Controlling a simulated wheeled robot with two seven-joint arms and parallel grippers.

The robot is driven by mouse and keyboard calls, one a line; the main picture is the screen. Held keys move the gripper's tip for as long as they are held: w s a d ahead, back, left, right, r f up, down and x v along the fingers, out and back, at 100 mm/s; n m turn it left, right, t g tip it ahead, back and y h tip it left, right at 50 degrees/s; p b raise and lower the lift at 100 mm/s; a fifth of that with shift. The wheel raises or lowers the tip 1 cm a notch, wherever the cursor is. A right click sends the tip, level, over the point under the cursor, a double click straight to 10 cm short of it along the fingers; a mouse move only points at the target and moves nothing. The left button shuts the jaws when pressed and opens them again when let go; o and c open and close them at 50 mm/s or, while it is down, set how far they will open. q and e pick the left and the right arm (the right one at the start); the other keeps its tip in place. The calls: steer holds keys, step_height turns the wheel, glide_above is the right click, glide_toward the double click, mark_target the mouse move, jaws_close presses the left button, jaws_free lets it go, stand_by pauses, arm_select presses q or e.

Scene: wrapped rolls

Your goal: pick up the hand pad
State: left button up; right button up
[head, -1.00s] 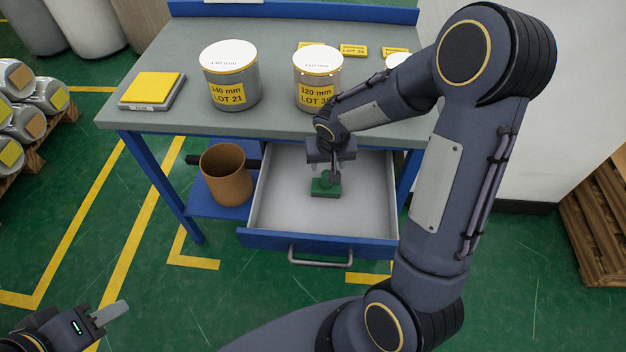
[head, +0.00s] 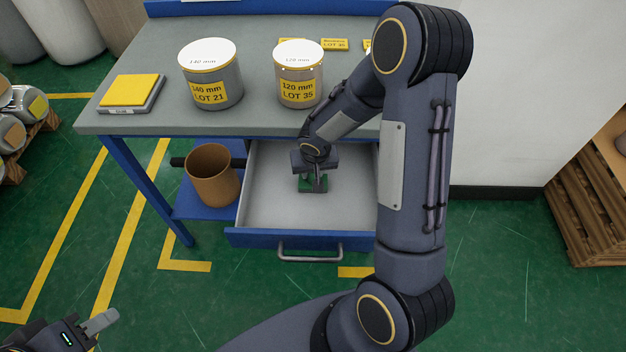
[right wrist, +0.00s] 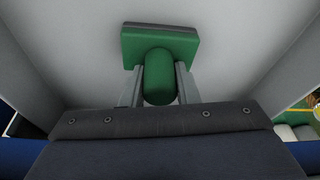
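The green hand pad (head: 318,184) lies in the open drawer (head: 352,205), partly hidden by my right gripper (head: 313,187) in the head view. In the right wrist view the pad shows as a green block with a dark grey edge (right wrist: 160,27) and a rounded green handle (right wrist: 159,78). My right gripper's two fingers (right wrist: 159,85) are on either side of the handle, with narrow gaps beside its near end. My left gripper (head: 100,324) is at the lower left, away from the drawer; its finger opening is not clear.
The drawer walls and blue front with its handle (head: 310,258) surround my right gripper. On the bench (head: 150,121) stand a 140 mm roll (head: 212,75), a 120 mm roll (head: 299,73) and a yellow-topped pad (head: 133,90). A brown bin (head: 212,178) stands left of the drawer.

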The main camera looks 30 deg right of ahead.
steer(key=c, duration=0.5)
steer(key=shift+c, duration=0.2)
